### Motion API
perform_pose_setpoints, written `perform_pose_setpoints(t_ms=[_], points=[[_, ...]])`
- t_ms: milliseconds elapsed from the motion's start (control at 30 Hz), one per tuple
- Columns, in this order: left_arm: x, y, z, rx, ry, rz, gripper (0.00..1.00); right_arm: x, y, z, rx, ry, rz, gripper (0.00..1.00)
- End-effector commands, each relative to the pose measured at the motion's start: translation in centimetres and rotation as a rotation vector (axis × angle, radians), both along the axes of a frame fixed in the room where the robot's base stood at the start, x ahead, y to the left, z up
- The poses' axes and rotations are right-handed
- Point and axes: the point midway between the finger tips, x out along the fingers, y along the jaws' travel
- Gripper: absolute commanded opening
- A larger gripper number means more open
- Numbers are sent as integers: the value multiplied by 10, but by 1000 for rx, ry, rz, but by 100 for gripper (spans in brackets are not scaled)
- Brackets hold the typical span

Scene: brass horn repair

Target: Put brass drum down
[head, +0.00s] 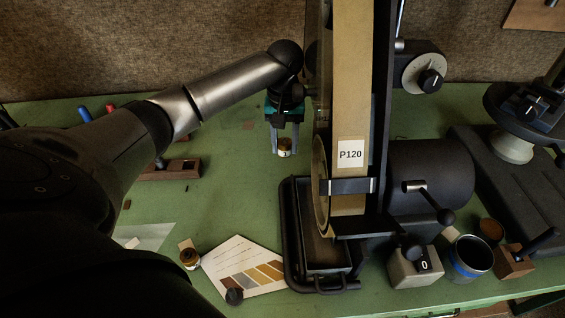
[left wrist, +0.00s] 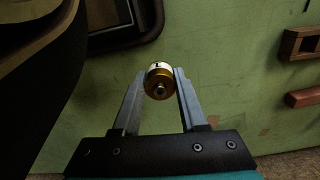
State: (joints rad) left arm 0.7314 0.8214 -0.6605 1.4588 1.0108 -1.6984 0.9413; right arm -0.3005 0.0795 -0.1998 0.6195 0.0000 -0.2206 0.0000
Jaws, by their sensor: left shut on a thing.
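My left gripper (head: 284,143) is shut on a small brass drum (head: 285,153) with a pale band. In the head view it is over the green bench, left of the belt grinder. In the left wrist view the brass drum (left wrist: 158,84) sits between the two fingertips of my left gripper (left wrist: 157,88), with the green surface behind it. I cannot tell whether the drum touches the bench. A similar small brass piece (head: 190,259) stands at the front left, beside a colour card (head: 243,268). My right gripper is not in view.
The belt grinder marked P120 (head: 350,154) stands close to the right of my left gripper, with a black tray (head: 290,228) before it. A wooden block (head: 172,170) lies to the left. Green bench around the drum is clear.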

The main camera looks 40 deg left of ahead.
Motion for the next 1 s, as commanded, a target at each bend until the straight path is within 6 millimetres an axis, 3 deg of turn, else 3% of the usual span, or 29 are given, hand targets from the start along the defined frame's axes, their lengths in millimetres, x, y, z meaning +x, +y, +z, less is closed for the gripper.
perform_pose_setpoints(t_ms=[33,233,467,900,933,1000], points=[[-4,3,-12,5,11,4,0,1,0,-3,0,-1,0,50],[-4,3,-27,3,9,2,0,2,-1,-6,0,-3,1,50],[-4,3,-62,3,9,2,0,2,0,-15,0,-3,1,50],[-4,3,-68,4,7,2,0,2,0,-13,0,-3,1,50],[-4,3,-68,4,7,2,45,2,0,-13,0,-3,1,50],[-4,3,-68,4,7,1,53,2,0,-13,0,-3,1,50]])
